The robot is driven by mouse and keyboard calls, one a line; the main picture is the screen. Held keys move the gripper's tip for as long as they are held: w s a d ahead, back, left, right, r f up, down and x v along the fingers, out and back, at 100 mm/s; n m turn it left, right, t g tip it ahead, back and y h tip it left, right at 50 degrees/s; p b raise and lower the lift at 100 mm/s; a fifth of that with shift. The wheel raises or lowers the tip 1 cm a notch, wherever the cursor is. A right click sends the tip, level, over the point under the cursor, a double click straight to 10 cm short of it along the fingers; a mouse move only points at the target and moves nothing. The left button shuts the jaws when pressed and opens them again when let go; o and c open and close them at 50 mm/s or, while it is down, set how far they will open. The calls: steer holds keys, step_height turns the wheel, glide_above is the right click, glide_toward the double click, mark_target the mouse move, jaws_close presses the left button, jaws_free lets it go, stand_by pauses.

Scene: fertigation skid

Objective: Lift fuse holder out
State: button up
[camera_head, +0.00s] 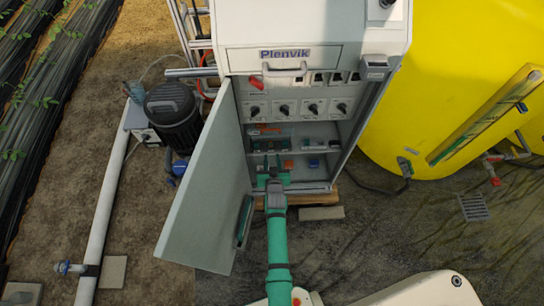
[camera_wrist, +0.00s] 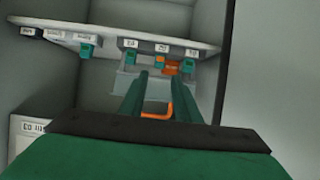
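My gripper (camera_head: 272,172) reaches into the lower part of the open cabinet in the head view. In the wrist view its two dark green fingers (camera_wrist: 166,80) stand apart. An orange U-shaped handle (camera_wrist: 157,112) shows between and partly behind them; I cannot tell whether they touch it. A pale grey block (camera_wrist: 128,84) lies beyond the fingers, below a labelled ledge (camera_wrist: 105,40). I cannot tell for sure whether the handle and block form the fuse holder.
The cabinet door (camera_head: 200,185) stands open close left of my arm. The cabinet's side wall (camera_wrist: 258,70) is near on the right in the wrist view. A row of knobs (camera_head: 284,109) is above my gripper. A yellow tank (camera_head: 440,80) stands right.

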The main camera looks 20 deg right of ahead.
mark_target(270, 144)
steer(key=shift+r+x, duration=0.1)
steer(key=shift+x, duration=2.5)
steer(key=shift+r+x, duration=0.15)
steer(key=shift+x, duration=2.5)
steer(key=shift+d, duration=0.2)
steer(key=shift+a, duration=0.15)
steer(key=shift+a, duration=0.15)
jaws_close()
steer(key=shift+r, duration=1.25)
steer(key=s+a, duration=0.1)
steer(key=s, duration=0.5)
steer(key=shift+s+a, duration=0.4)
